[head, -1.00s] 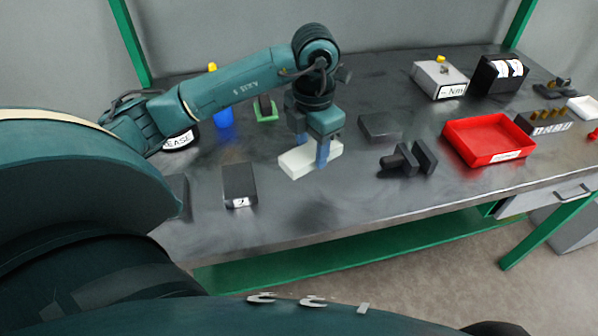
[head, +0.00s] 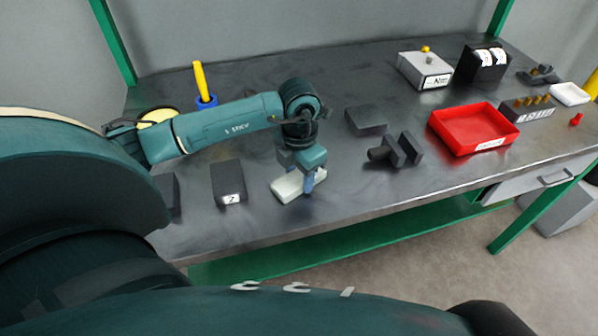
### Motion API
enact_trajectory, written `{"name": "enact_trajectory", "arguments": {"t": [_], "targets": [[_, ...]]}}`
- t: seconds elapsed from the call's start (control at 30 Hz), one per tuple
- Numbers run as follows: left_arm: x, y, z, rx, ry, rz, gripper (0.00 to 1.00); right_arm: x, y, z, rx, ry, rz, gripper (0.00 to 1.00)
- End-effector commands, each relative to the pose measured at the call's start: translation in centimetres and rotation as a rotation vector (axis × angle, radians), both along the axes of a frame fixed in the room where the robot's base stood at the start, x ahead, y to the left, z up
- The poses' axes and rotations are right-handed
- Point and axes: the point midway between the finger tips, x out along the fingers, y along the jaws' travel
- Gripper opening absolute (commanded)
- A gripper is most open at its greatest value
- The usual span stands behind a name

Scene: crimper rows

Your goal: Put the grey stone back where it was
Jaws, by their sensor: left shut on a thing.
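My left gripper (head: 298,181) is shut on a pale, off-white to light grey block (head: 287,186), with one blue finger in front of it. The gripper points down at the middle front of the workbench (head: 330,208). I cannot tell whether the block touches the bench top. A flat dark grey slab (head: 366,120) lies on the bench behind and to the right of the held block. I cannot tell from the picture which of the two is the grey stone. My right gripper is not in view.
A dark box labelled 2 (head: 229,182) stands left of the held block. A dark dumbbell-shaped part (head: 396,150) and a red tray (head: 474,129) are to the right. A blue cup with a yellow stick (head: 206,101) stands behind my arm. The bench front is clear.

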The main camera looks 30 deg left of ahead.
Motion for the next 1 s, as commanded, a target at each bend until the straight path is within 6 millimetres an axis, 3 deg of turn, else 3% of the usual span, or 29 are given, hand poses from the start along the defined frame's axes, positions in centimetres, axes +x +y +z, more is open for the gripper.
{"name": "enact_trajectory", "arguments": {"t": [0.07, 0.1, 0.33, 0.7, 1.0], "targets": [[0.0, 0.0, -0.3, 0.000, -0.002, 0.000, 0.20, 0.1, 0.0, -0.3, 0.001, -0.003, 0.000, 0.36], [0.0, 0.0, -0.3, 0.000, 0.000, 0.000, 0.48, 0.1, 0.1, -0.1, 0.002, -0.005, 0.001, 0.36], [0.0, 0.0, -0.2, 0.000, 0.001, 0.000, 0.66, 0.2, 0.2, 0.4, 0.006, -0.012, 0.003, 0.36], [0.1, 0.0, 0.6, 0.000, -0.002, 0.000, 0.67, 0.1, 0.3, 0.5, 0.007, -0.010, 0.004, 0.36], [0.1, 0.0, 6.5, 0.000, -0.006, -0.001, 0.67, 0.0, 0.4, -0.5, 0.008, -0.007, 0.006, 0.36]]}}
